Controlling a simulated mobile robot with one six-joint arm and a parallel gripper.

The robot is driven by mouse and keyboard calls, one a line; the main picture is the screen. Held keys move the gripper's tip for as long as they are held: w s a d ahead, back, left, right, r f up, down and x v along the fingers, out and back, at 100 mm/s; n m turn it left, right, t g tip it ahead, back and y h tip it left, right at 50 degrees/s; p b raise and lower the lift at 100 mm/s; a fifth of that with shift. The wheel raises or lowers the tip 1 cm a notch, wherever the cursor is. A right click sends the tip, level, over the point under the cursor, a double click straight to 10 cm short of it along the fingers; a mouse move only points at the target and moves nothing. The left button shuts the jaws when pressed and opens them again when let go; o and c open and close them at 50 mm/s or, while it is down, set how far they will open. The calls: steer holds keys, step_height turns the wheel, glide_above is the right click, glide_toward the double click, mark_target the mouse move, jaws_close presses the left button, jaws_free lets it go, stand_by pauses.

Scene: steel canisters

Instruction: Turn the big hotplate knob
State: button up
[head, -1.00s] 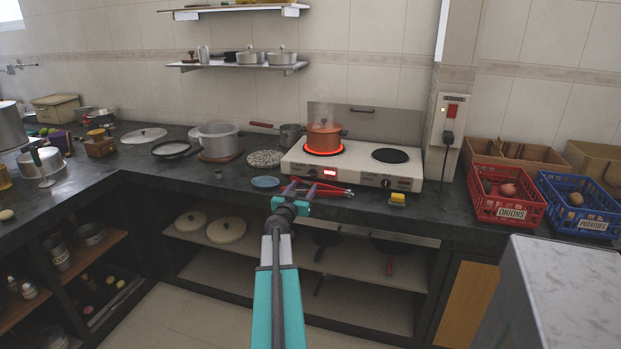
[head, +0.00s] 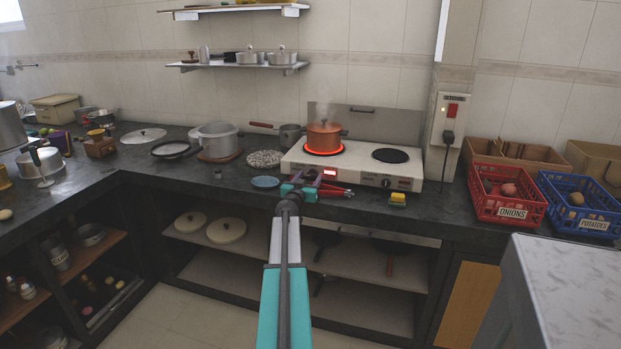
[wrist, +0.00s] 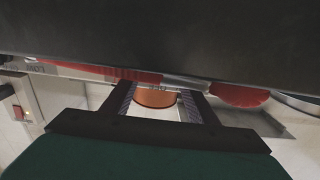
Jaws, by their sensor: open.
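The white two-plate hotplate (head: 350,170) stands on the dark counter in the head view. Its left plate (head: 323,150) glows red under a steaming orange pot (head: 325,136), and its right plate (head: 390,156) is black. A small knob (head: 386,183) shows on the right of the front panel. The left end of the panel, beside the lit red display (head: 330,172), is covered by my gripper (head: 308,180), so no knob can be made out there. My gripper is open and empty at the hotplate's front; contact cannot be told. In the wrist view its fingers (wrist: 165,92) stand apart, with the orange pot seen between them.
A red-handled tool (head: 335,191) lies just before the hotplate, close to my gripper. A yellow sponge (head: 398,199) and a blue dish (head: 265,182) are nearby. A grey pot (head: 217,140) stands left; a red crate (head: 505,195) and blue crate (head: 580,203) stand right.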

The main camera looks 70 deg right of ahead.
steer(key=shift+d, duration=0.55)
steer(key=c, duration=1.1)
steer(key=shift+o, duration=0.2)
steer(key=shift+m+p, duration=0.5)
steer(key=shift+m, duration=0.2)
steer(key=o, duration=1.1)
steer(key=shift+c, duration=0.2)
steer(key=shift+a, duration=0.2)
